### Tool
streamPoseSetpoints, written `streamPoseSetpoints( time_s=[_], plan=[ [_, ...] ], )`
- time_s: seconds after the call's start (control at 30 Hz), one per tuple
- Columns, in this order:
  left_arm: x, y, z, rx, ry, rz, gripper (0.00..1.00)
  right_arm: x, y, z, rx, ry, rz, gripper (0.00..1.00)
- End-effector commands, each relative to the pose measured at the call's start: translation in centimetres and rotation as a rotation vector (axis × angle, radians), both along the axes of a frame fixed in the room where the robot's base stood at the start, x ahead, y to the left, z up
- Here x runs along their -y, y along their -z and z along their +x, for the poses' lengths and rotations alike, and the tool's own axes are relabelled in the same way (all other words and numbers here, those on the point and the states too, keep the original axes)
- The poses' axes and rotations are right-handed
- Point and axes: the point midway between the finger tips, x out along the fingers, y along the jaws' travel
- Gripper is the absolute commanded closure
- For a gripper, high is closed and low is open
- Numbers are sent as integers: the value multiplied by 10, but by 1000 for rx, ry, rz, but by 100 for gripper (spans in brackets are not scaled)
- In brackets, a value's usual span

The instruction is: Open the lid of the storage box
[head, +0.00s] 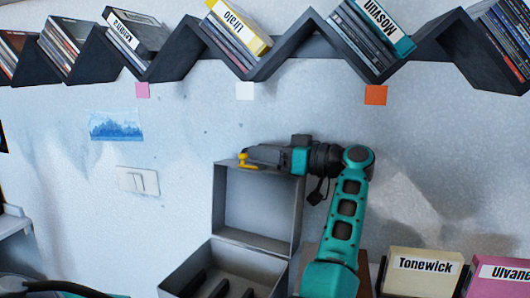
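The grey storage box (262,249) stands at the bottom centre. Its lid (258,203) is up, about upright at the back of the box, so the inside shows with dark dividers.
A dark zigzag wall shelf (178,58) with discs and cases runs across the top. A cream Tonewick case (424,272) and a pink Ulvane case (500,280) stand at the lower right.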

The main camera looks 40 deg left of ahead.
Motion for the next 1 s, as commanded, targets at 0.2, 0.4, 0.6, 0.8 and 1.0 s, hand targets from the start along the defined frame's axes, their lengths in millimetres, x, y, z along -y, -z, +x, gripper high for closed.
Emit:
streamPoseSetpoints(
  time_s=[0.2, 0.4, 0.6, 0.8, 1.0],
  plan=[
    [0, 0, 0, -1, -1, 0, 64, 0, -3, 1, 5, 0, 1, 57],
    [7, 0, 3, 0, 2, -2, 64, 0, -3, 1, 5, 0, 1, 57],
    [40, 0, 15, -2, 6, -3, 64, 0, -3, 1, 4, -1, 1, 57],
    [84, 0, 30, -2, 5, -3, 64, -1, -2, 1, 3, -2, 2, 57],
    [112, 0, 39, -2, 2, -1, 64, -1, -1, 1, 2, -2, 2, 57]
  ],
)
